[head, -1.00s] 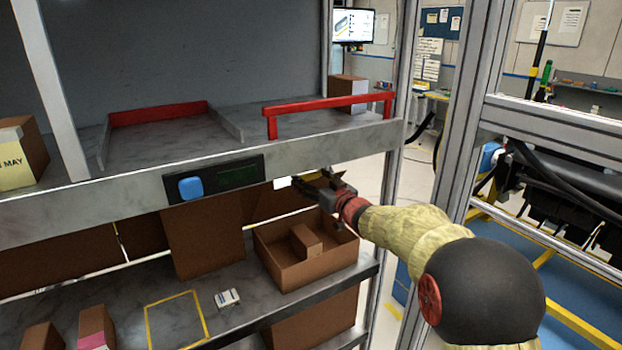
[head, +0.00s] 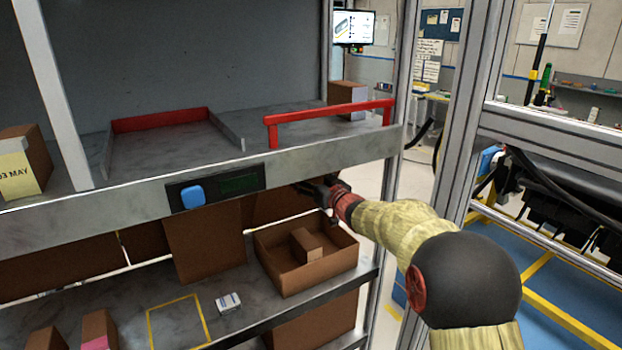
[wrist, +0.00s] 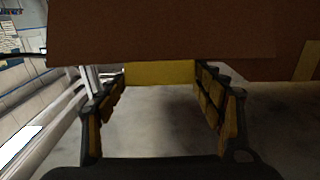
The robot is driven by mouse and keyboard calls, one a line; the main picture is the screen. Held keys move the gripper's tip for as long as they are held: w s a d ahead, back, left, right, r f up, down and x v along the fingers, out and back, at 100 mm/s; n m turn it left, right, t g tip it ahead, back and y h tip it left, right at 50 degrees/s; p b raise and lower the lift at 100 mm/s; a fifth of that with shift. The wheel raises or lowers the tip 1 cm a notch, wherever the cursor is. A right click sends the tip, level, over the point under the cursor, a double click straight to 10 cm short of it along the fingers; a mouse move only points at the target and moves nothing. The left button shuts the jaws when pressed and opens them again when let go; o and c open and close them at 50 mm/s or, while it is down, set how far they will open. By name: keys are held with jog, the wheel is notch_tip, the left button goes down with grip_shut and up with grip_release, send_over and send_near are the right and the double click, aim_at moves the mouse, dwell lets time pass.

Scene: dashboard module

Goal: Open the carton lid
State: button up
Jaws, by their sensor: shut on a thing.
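My gripper (head: 316,192) is just under the front edge of the upper shelf, partly hidden in shadow. In the wrist view its two fingers (wrist: 165,100) stand apart on either side of a yellow tab (wrist: 160,74), and the gripper is shut on it. The tab hangs from the lower edge of a wide brown cardboard panel (wrist: 165,32), which looks like the carton lid. In the head view a brown panel (head: 275,206) is beside the gripper, behind an open-topped brown carton (head: 292,279). I cannot tell where the lid joins the carton.
A small brown box (head: 306,244) lies in the open carton. The lower shelf (head: 250,290) also bears a small white box (head: 228,302) and a yellow-marked square. A blue button (head: 192,196) is on the upper shelf's front edge, with a red rail (head: 330,108) above.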

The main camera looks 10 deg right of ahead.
jog(key=w+r+p, duration=0.1)
jog(key=w, duration=0.1)
jog(key=w+a+r+p, duration=0.1)
jog(key=w, duration=0.2)
jog(key=w+a+r+p, duration=0.1)
jog(key=w, duration=0.1)
jog(key=shift+w+a+r+p, duration=0.15)
jog(key=shift+a+r+p, duration=0.1)
jog(key=shift+p, duration=0.15)
jog(key=shift+w+r, duration=0.1)
jog(key=o, duration=1.4)
jog(key=shift+d, duration=0.1)
jog(key=o, duration=0.3)
jog(key=shift+f, duration=0.2)
jog(key=shift+s, duration=0.2)
jog(key=v, duration=1.1)
jog(key=shift+s, duration=0.35)
jog(key=shift+d, duration=0.15)
jog(key=shift+c, duration=0.3)
